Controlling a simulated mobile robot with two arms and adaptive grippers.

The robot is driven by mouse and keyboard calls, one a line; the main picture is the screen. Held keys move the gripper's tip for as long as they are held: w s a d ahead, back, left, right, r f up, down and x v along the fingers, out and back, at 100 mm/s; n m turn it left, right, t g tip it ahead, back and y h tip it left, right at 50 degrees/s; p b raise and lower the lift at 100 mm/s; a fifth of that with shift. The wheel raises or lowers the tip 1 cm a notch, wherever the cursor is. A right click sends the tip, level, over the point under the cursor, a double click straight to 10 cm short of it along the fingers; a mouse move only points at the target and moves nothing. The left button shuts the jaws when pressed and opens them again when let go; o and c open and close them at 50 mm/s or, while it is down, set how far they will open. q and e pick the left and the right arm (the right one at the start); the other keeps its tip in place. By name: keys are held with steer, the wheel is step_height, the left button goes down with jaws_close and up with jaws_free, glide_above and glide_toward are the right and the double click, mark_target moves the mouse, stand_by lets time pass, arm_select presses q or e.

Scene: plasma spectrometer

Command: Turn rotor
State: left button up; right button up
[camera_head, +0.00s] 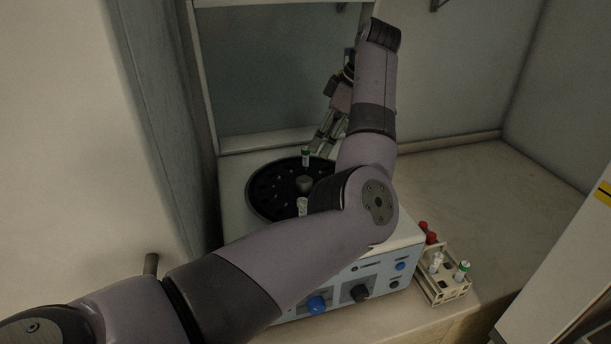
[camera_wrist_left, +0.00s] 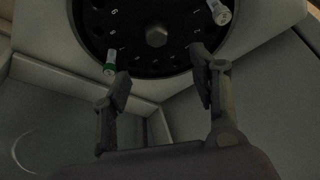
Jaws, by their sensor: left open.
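The black round rotor (camera_head: 266,186) with numbered holes sits on top of the white spectrometer (camera_head: 345,290). It also shows in the left wrist view (camera_wrist_left: 180,50), with a hex knob (camera_wrist_left: 156,37) at its middle. A white-capped tube (camera_head: 302,205) stands on the near side, also in the left wrist view (camera_wrist_left: 219,12). My left gripper (camera_head: 322,142) is open and empty; its fingers are beside the rotor's far edge. My arm hides part of the rotor.
A small rack (camera_head: 445,285) with several capped tubes stands right of the spectrometer. Knobs (camera_head: 317,304) are on the machine's front panel. The counter (camera_head: 480,190) to the right is mostly clear. Walls stand behind and at the left.

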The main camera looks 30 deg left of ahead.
arm_select(q)
steer(key=p, duration=0.2)
glide_above(304, 179)
steer(key=d, duration=0.2)
steer(key=f, duration=0.7)
steer(key=shift+w+f, duration=0.15)
steer(key=shift+w, duration=0.25)
steer(key=x, duration=0.3)
steer(key=shift+s+a+f+p, duration=0.1)
steer(key=shift+s+f+p, duration=0.05)
steer(key=shift+f+p, duration=0.2)
steer(key=shift+a+f, duration=0.2)
steer(key=shift+f, duration=0.4)
arm_select(e)
steer(key=w+r, duration=0.1)
steer(key=w+a+r, duration=0.1)
steer(key=shift+r, duration=0.4)
arm_select(q)
steer(key=shift+c, duration=0.4)
arm_select(e)
steer(key=shift+d, duration=0.1)
arm_select(q)
steer(key=c, duration=1.2)
jaws_close()
arm_select(e)
steer(key=shift+w, duration=0.35)
